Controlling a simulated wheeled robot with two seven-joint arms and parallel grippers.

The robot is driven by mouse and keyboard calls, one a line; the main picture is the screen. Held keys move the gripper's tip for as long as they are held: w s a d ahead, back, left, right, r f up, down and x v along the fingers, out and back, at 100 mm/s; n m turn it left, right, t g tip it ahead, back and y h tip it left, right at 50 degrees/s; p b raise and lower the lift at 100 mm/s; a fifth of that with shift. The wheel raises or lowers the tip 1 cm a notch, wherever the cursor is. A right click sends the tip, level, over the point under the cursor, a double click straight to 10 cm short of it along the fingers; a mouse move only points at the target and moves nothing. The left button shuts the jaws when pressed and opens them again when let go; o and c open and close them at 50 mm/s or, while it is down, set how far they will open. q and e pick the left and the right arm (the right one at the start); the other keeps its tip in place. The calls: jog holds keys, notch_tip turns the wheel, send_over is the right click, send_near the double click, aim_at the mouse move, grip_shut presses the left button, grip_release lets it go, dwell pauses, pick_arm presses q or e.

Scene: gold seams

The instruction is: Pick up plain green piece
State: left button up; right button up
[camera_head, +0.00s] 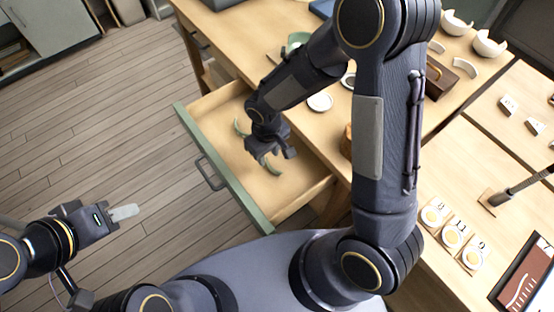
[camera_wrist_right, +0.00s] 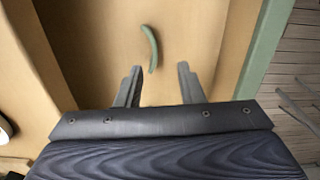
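A plain green curved piece (camera_wrist_right: 151,48) lies on the drawer floor in the right wrist view, just beyond the gap between my fingertips. It appears to be the green piece (camera_head: 270,166) beside the gripper in the head view. My right gripper (camera_wrist_right: 158,78) is open and empty, pointing down into the drawer; it also shows in the head view (camera_head: 274,154).
The open drawer (camera_head: 222,165) has a green front and wooden walls around my right gripper. The wooden desk (camera_head: 232,40) holds white broken bowls (camera_head: 489,43), a small white dish (camera_head: 320,102) and numbered tags with white rounds (camera_head: 452,236). My right arm hides part of the desk.

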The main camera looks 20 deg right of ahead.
aim_at(271, 166)
jog(key=f, duration=0.7)
jog(key=shift+w+d+f, duration=0.2)
jog(key=shift+d+f, duration=0.15)
jog(key=shift+c, duration=0.2)
grip_shut()
